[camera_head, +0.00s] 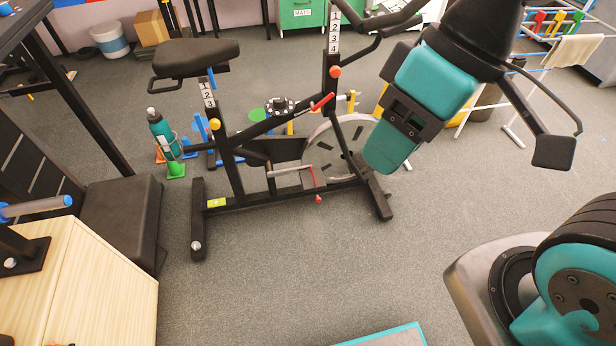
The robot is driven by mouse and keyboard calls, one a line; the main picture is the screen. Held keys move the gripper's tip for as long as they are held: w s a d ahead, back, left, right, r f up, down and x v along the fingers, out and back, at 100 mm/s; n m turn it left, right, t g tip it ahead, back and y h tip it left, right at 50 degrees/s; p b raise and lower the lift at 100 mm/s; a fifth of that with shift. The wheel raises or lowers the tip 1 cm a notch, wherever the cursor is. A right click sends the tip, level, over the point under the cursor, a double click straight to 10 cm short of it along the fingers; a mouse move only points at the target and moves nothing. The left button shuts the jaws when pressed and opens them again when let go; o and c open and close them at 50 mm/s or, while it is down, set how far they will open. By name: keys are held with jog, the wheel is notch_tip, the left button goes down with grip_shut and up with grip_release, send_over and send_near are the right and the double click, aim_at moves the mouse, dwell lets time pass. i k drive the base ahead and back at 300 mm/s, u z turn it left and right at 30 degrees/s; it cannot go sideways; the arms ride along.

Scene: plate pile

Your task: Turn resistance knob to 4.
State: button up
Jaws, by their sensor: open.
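A black exercise bike stands upright on the grey floor in the head view. A black round dial with pale marks (280,106), probably the resistance knob, sits on the bike's frame. Its setting is too small to read. A red lever (322,102) is just right of the dial. A grey flywheel (340,148) is below the lever. My gripper (388,150) is at the lower end of my teal and black arm, upper right of centre. It appears to the right of the dial, apart from it, open and holding nothing visible. Its fingertips are not clearly distinguishable.
The bike's saddle (195,57) and handlebar post (332,45) rise near the dial. A teal bottle (163,133) is at the bike's left. A wooden box (80,280) and black block (120,220) stand front left.

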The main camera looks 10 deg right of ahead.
aim_at(279, 102)
jog(key=u, duration=0.5)
jog(key=i, duration=1.2)
jog(key=z, duration=0.5)
